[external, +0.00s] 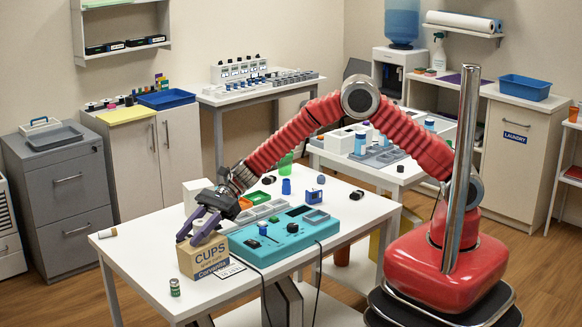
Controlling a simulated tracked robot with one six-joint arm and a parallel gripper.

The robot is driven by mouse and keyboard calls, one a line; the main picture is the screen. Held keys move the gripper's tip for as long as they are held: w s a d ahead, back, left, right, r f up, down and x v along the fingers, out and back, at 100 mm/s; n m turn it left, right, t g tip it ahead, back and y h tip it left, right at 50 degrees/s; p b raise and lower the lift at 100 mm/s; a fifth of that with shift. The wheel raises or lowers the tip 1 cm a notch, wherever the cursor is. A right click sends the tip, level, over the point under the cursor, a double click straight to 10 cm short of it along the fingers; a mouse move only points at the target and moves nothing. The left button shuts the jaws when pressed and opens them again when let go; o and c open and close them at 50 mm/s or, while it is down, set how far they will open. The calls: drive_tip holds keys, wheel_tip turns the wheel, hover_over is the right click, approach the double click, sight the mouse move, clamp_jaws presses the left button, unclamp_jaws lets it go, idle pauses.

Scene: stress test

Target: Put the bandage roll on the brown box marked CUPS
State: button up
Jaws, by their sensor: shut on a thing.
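The brown box marked CUPS (203,262) stands upright near the front left of the white table. My gripper (197,236) points down at the box's top, its purple fingers a little apart. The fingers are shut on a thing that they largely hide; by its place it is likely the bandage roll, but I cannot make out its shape. I cannot tell whether it touches the box top. A small white cylinder with a brown end (107,232) lies at the table's left edge.
A teal device (283,232) with a cable stands right of the box. A small green can (174,287) stands in front of it. A white box (197,196) is behind my gripper. The table's left part is mostly clear.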

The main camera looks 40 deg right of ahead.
drive_tip(key=o, duration=1)
drive_tip(key=shift+o, duration=0.2)
drive_tip(key=shift+d, duration=0.1)
drive_tip(key=v, duration=1.2)
